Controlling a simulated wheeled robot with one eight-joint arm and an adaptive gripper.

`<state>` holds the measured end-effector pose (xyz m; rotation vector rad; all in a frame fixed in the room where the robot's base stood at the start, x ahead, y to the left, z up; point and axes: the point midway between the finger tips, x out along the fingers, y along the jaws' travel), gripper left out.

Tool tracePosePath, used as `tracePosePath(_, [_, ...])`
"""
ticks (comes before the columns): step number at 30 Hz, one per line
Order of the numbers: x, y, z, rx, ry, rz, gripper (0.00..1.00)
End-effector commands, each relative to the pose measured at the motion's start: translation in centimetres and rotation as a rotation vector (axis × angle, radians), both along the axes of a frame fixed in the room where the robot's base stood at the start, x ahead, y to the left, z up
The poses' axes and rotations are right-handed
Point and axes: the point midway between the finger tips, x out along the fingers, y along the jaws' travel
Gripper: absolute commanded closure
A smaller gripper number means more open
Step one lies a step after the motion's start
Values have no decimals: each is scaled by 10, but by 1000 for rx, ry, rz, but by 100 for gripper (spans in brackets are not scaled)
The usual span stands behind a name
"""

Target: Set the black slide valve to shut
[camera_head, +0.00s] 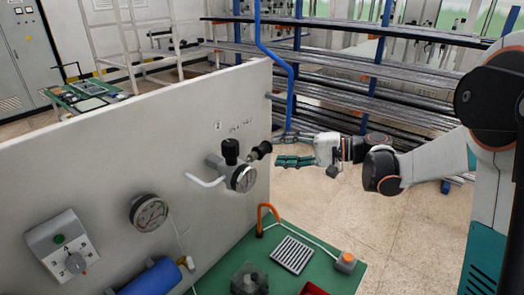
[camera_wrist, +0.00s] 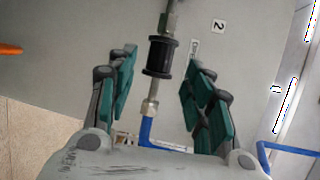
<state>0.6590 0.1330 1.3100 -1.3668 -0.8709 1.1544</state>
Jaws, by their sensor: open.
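The black slide valve (camera_wrist: 160,57) is a dark ribbed sleeve on a metal line in the wrist view, with a blue hose (camera_wrist: 147,132) joined at its lower end. In the head view the valve (camera_head: 262,149) sticks out from the pale panel beside a pressure gauge (camera_head: 243,178) and a black knob (camera_head: 231,148). My gripper (camera_head: 281,149) is open near the valve's outer end. In the wrist view its teal fingers (camera_wrist: 160,66) stand on both sides of the sleeve with gaps, not touching it. Which setting the sleeve is in I cannot tell.
The pale panel (camera_head: 120,150) carries a second gauge (camera_head: 149,213) and a rotary switch (camera_head: 63,246). A green bench (camera_head: 245,250) below holds a grey slotted tray (camera_head: 292,254) and an orange hook (camera_head: 266,216). Racks of long bars (camera_head: 350,65) stand behind.

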Motion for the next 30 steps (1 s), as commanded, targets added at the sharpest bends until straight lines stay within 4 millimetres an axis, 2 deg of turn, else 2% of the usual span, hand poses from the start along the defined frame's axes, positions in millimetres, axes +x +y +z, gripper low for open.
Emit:
tracePosePath(3, [5, 23, -4, 0, 0, 3, 53])
tracePosePath(10, [14, 53, -9, 0, 1, 2, 53])
tracePosePath(15, [17, 62, -11, -1, 1, -1, 53])
tracePosePath(23, [17, 63, -11, -1, 1, -1, 53])
tracePosePath(24, [17, 63, -11, -1, 1, -1, 55])
tracePosePath(30, [17, 63, -11, -1, 1, -1, 100])
